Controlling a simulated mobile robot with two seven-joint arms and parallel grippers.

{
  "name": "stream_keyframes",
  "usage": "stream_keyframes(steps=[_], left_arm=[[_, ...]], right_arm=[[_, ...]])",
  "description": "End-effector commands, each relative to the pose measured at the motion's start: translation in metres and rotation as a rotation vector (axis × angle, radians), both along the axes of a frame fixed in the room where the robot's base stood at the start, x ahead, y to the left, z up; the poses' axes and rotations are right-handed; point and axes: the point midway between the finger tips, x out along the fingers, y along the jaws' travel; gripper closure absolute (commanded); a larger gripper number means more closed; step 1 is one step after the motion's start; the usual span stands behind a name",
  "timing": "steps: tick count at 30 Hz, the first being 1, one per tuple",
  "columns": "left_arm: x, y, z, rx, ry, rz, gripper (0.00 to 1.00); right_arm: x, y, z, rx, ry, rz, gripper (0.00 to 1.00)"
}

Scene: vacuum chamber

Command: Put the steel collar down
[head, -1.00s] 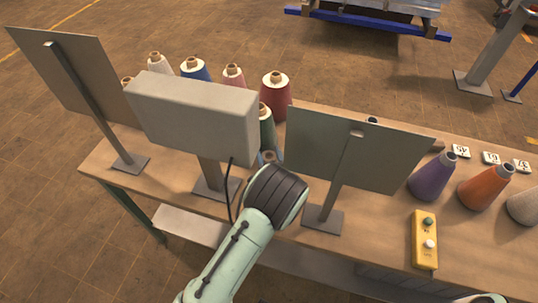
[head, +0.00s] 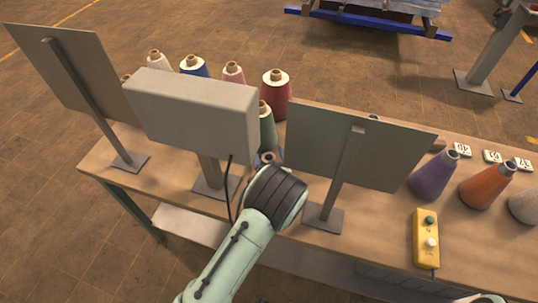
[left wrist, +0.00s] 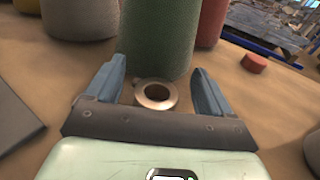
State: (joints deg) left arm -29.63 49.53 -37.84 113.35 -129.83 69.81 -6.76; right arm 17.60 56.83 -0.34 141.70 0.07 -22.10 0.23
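The steel collar (left wrist: 156,95) is a short shiny ring with a round hole. In the left wrist view it lies on the wooden tabletop (left wrist: 255,95), just in front of a green thread cone (left wrist: 158,38). My left gripper (left wrist: 160,78) has its blue fingers spread on either side of the collar, with a visible gap on each side. In the head view, my left gripper is mostly hidden behind its dark wrist, close to the green cone (head: 266,128). My right gripper is out of view.
A grey box on a stand (head: 195,112) and a flat panel (head: 355,148) flank my left wrist. Red (head: 276,98), purple (head: 433,177) and orange (head: 486,187) cones stand on the table. A yellow button box (head: 425,240) is at the front right.

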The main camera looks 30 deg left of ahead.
Motion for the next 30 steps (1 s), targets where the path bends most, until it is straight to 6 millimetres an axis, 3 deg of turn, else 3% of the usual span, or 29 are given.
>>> stream_keyframes(steps=[5, 9, 21, 30], left_arm=[[-0.001, -0.001, -0.003, -0.005, 0.012, -0.001, 0.18], [0.000, -0.001, 0.013, -0.004, 0.009, -0.001, 0.18], [-0.064, -0.063, 0.017, -0.003, 0.007, -0.005, 0.18], [-0.086, -0.083, 0.020, -0.001, 0.004, -0.001, 0.18]], right_arm=[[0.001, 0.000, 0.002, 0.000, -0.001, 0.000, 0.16], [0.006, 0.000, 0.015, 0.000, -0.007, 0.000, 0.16], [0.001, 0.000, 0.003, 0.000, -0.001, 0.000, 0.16], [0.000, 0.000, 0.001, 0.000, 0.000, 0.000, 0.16]])
